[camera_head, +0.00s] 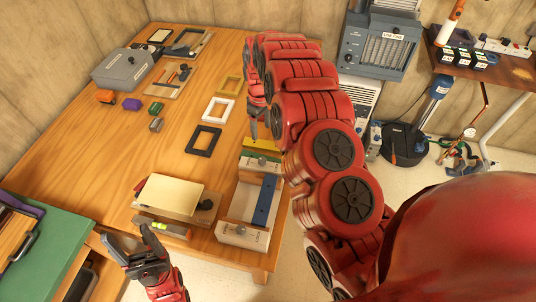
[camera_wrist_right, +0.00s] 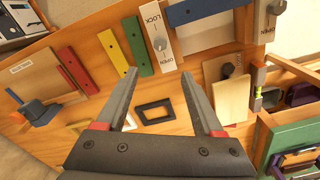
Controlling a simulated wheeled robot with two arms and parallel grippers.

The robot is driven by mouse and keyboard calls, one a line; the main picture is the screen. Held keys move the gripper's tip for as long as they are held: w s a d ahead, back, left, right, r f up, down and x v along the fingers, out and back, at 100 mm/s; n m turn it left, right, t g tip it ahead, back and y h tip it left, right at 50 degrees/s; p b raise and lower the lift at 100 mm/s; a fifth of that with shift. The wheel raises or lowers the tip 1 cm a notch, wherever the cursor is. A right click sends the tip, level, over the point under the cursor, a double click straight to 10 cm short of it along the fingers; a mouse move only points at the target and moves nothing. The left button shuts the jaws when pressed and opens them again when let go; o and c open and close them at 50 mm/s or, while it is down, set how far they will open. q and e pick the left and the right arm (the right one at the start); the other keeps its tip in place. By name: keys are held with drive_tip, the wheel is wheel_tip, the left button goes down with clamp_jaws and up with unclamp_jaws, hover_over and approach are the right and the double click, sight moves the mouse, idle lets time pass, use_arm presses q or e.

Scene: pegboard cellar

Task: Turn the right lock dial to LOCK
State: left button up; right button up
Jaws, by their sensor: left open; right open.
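Two white lock panels sit at the table's right edge, at the two ends of a blue bar (camera_wrist_right: 200,10). In the right wrist view one panel (camera_wrist_right: 150,26) has a grey dial (camera_wrist_right: 160,44) between the words LOCK and OPEN. Its pointer direction is too small to read surely. The other panel (camera_wrist_right: 270,22), marked OPEN, is cut by the frame edge; in the head view it is nearest the front (camera_head: 242,236). My right gripper (camera_wrist_right: 160,78) is open and empty, pointing toward the first panel, apart from it. My left gripper (camera_head: 131,240) is open and empty by the table's front edge.
Green, yellow and red bars (camera_wrist_right: 79,70) lie beside the first panel. Black (camera_head: 203,140) and white (camera_head: 217,109) frames lie on the wooden table. A cream block on a board (camera_head: 170,195) stands near the front. A grey box (camera_head: 124,68) is at the back left.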

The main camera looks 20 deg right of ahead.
sight(262, 160)
wheel_tip(262, 160, down, 14)
drive_tip(key=b, duration=1.2)
drive_tip(key=shift+f+p, duration=0.4)
drive_tip(key=shift+f, duration=0.95)
drive_tip(key=shift+c, duration=0.3)
clamp_jaws()
